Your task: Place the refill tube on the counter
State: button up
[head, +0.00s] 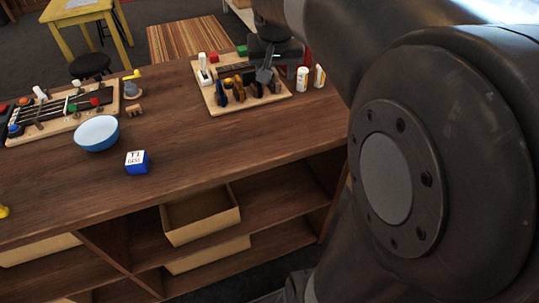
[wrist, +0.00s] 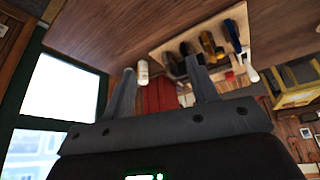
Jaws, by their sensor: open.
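Two small pale tubes with labels stand upright on the counter (head: 200,150), right of a wooden tool board; one (head: 302,78) is nearer the board, the other (head: 319,76) is further right. A white upright piece (head: 203,66) stands at the board's left end. I cannot tell which one is the refill tube. My gripper (head: 264,76) is over the board's back right part, partly hidden by my arm. In the wrist view my gripper (wrist: 160,78) is open with nothing between the fingers; a white tube (wrist: 143,73) shows beyond them, near the left finger.
The tool board (head: 268,100) holds several tools. Left are a blue bowl (head: 97,133), a blue block with a printed white top (head: 137,162) and a board with an instrument neck (head: 60,116). The counter front is clear. An open bin (head: 200,216) sits on the shelf below.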

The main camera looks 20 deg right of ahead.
jog(key=s+a+f+n, duration=0.1)
jog(key=s+a, duration=0.2)
jog(key=s, duration=0.3)
jog(key=s+a+f+n+y, duration=0.1)
jog(key=s+a+f, duration=0.1)
jog(key=s, duration=0.5)
jog(key=s+a+f+n+t+y, duration=0.1)
jog(key=s+a+f+n, duration=0.1)
jog(key=s+a, duration=0.2)
jog(key=s, duration=0.3)
jog(key=shift+s+a, duration=0.15)
jog(key=shift+a, duration=0.2)
